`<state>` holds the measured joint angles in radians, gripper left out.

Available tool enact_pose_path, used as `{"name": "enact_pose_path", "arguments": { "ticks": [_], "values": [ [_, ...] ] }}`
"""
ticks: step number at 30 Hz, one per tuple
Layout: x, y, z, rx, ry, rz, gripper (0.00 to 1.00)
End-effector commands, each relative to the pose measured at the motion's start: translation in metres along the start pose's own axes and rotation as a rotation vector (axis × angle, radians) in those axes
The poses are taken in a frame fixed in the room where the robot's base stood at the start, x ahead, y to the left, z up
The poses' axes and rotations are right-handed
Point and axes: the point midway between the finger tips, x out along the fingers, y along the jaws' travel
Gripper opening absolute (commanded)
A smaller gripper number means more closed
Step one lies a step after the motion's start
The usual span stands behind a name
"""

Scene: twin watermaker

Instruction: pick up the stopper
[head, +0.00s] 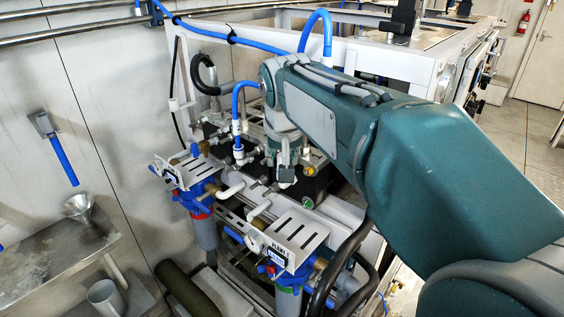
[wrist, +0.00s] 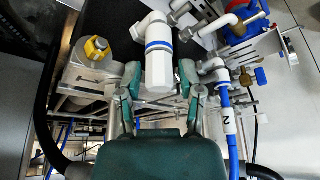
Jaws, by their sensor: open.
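A white plug-like fitting with a blue band (wrist: 158,48) and a faceted end shows in the wrist view. It may be the stopper, but I cannot tell for sure. My gripper (wrist: 160,76) is open, with one green finger on each side of the fitting's lower end in the picture. I cannot tell whether the fingers touch it or how far below them it lies. In the head view my gripper (head: 287,160) points down over the pipework, and the fitting is hard to make out there.
A yellow knob (wrist: 96,48) on a metal block stands left of the gripper in the wrist view. A blue hose (wrist: 232,125) runs close on the right. Blue filter housings (head: 197,192) with slotted brackets stand in front of the pipework. A blue-handled tool (head: 58,150) hangs on the wall.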

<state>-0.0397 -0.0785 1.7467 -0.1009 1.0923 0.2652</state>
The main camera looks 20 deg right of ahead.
Motion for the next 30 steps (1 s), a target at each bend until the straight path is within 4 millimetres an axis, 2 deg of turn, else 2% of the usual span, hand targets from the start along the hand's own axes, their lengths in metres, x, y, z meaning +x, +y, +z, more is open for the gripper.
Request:
{"name": "enact_pose_path", "arguments": {
  "ticks": [2, 4, 6, 20, 23, 30],
  "values": [
    [0.0, 0.0, 0.0, 0.0, 0.0, 0.0, 0.49],
    [0.0, 0.0, 0.0, 0.0, 0.0, 0.0, 0.24],
    [0.0, 0.0, 0.0, 0.0, 0.0, 0.0, 0.12],
    [-0.005, 0.0, -0.002, 0.0, 0.001, 0.0, 0.11],
    [-0.014, 0.0, -0.006, 0.001, 0.003, -0.001, 0.11],
    [-0.051, 0.0, -0.021, 0.0, 0.003, -0.001, 0.11]
  ]
}}
